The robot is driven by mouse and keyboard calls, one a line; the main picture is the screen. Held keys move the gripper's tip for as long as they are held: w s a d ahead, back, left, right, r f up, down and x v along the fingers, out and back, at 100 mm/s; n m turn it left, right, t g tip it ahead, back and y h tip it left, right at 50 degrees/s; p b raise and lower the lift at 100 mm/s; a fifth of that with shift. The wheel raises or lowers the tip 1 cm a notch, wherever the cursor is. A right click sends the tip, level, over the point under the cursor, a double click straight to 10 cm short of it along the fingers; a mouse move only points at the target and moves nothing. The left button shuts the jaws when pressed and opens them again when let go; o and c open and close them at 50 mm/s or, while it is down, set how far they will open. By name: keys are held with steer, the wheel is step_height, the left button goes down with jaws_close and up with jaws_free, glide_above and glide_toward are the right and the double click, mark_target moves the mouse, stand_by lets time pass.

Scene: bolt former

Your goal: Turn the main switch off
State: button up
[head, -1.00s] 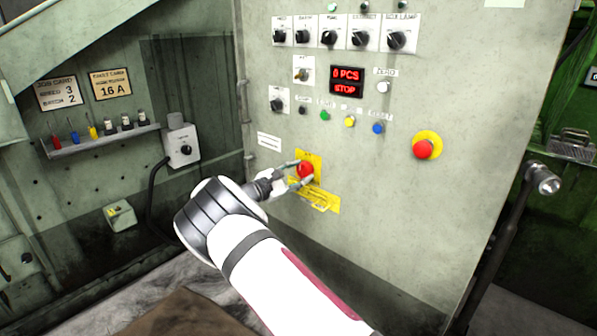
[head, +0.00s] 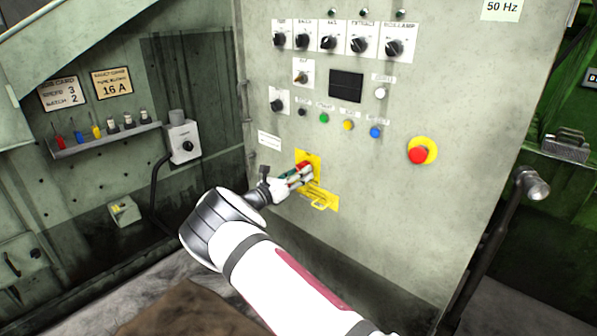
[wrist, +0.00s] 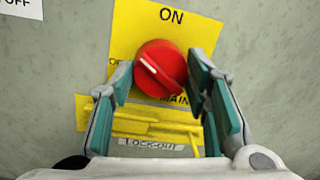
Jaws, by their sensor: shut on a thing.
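The main switch is a red round knob (wrist: 160,68) on a yellow plate (wrist: 205,32), with ON above it and MAIN lettering below. Its white line slants toward the upper left, away from ON. A second label at its left is mostly hidden by a finger. My gripper (wrist: 166,88) is shut on the knob, one teal-padded finger on each side. In the head view my gripper (head: 301,174) is at the knob on the panel front. The display (head: 346,86) is dark.
A yellow lock-out hasp (wrist: 155,125) sits just below the knob. Selector switches and coloured buttons (head: 324,118) are above. A red emergency button (head: 418,155) on yellow is to the right, and a lever (head: 533,184) stands beyond the cabinet edge.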

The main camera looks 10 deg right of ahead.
steer(key=n+p, duration=0.1)
steer(key=n, duration=0.5)
steer(key=shift+s+n+t, duration=0.1)
steer(key=shift+n+t, duration=0.2)
steer(key=shift+t, duration=0.1)
stand_by(0.3)
steer(key=o, duration=1.2)
steer(key=shift+c, duration=0.2)
steer(key=v, duration=1.2)
steer(key=shift+s+r, duration=0.1)
steer(key=shift+r, duration=0.05)
